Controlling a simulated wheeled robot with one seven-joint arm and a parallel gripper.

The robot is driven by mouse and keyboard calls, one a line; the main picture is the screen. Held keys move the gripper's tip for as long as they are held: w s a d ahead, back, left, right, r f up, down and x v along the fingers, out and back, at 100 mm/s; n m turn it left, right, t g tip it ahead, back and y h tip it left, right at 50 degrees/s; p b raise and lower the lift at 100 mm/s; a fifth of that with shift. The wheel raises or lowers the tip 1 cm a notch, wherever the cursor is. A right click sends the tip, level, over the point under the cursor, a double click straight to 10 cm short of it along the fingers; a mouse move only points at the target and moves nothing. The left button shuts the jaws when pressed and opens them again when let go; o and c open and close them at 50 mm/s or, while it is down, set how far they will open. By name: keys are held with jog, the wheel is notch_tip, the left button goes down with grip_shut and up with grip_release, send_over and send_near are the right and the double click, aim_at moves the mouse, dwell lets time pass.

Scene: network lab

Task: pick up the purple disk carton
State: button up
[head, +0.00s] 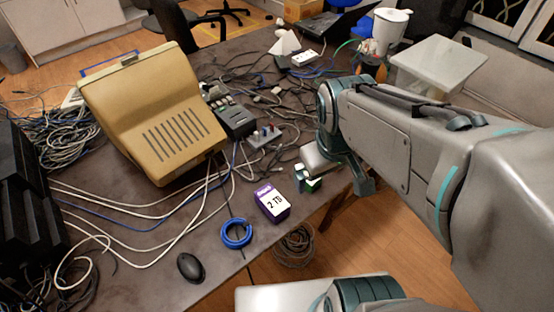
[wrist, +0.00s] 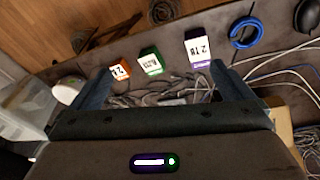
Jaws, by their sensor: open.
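The purple disk carton (head: 272,203) stands near the table's front edge in the head view, its white label reading 2 TB. In the wrist view it (wrist: 198,50) shows beyond the tip of the right finger. My gripper (wrist: 160,78) is open, with nothing between its fingers, and points toward the row of cartons. In the head view my gripper (head: 335,172) is to the right of the purple carton and apart from it, partly covering a green carton (head: 308,183). The green carton also shows in the wrist view (wrist: 151,61), ahead between the fingers.
An orange carton (wrist: 120,73) stands beside the green one. A blue cable coil (head: 236,233) and a black mouse (head: 190,267) lie left of the purple carton. A beige monitor (head: 155,115) and loose cables stand behind. Bare table lies around the purple carton.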

jog(key=w+a+f+n+g+b, duration=0.25)
jog(key=w+a+f+n, duration=0.3)
jog(key=f+n, duration=0.4)
jog(key=n+b, duration=0.2)
jog(key=n, duration=1)
send_near(272, 199)
jog(key=shift+m+y, duration=0.25)
jog(key=shift+y, duration=0.05)
jog(key=f+b, duration=0.1)
jog(key=f, duration=0.2)
jog(key=f+b, duration=0.2)
jog(key=f, duration=0.2)
jog(key=f+b, duration=0.1)
jog(key=f, duration=0.3)
jog(key=shift+w+d+f+b, duration=0.1)
jog(key=shift+d+f+b, duration=0.1)
jog(key=shift+d+b, duration=0.1)
jog(key=c, duration=0.7)
